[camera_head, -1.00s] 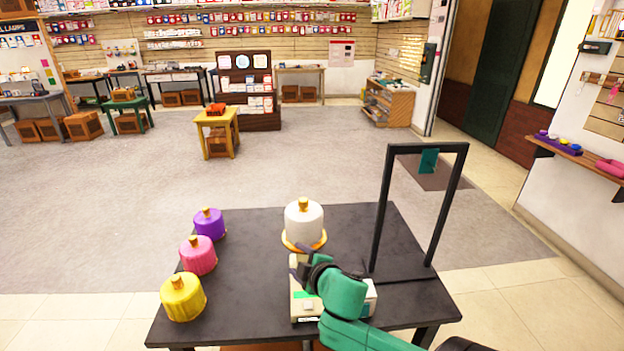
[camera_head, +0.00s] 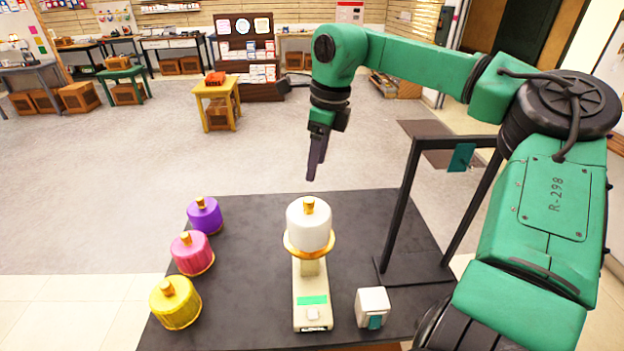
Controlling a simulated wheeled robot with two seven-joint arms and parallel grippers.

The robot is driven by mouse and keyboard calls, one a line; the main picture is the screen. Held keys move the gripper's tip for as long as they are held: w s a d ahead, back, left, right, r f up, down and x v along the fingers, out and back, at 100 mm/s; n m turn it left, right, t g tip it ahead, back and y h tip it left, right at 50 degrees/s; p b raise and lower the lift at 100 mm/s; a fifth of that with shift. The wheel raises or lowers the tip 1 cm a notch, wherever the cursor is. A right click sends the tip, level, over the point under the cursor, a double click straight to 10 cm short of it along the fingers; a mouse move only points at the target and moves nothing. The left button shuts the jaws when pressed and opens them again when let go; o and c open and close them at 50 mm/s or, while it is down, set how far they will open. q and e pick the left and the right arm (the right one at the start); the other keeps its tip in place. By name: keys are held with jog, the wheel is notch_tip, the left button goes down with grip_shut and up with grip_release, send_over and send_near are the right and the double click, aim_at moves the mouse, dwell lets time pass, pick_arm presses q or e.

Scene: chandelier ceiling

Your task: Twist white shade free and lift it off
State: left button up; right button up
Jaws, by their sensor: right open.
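The white shade (camera_head: 309,228) has a gold knob on top and a gold rim below. It sits upright on a cream lamp base (camera_head: 311,280) with a green label, at the middle of the dark table. My right gripper (camera_head: 312,176) is open and empty, pointing down above the shade's knob and apart from it in the picture. Its dark fingers are seen nearly edge-on, so the gap between them is hard to see. My left gripper is not in view.
Purple (camera_head: 204,215), pink (camera_head: 192,252) and yellow (camera_head: 176,302) shades stand along the left edge of the dark table (camera_head: 250,300). A small white block (camera_head: 372,306) with a teal patch sits right of the lamp base. A black frame (camera_head: 403,205) stands at the right.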

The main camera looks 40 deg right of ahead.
aim_at(309, 199)
jog(key=f, duration=0.3)
jog(key=w+f+p, duration=0.1)
jog(key=f, duration=0.2)
jog(key=f+p, duration=0.1)
jog(key=f, duration=0.2)
jog(key=shift+w+a+f, duration=0.25)
jog(key=shift+w, duration=0.05)
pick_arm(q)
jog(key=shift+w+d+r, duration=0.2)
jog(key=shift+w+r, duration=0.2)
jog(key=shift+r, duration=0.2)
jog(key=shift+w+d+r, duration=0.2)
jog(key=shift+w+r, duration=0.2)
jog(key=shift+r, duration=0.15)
pick_arm(e)
jog(key=shift+f, duration=0.5)
grip_shut()
jog(key=shift+w+f+n+b, duration=0.15)
jog(key=shift+n+b, duration=0.45)
jog(key=shift+n, duration=1)
jog(key=shift+r+n+y, duration=0.2)
jog(key=shift+n+y, duration=0.1)
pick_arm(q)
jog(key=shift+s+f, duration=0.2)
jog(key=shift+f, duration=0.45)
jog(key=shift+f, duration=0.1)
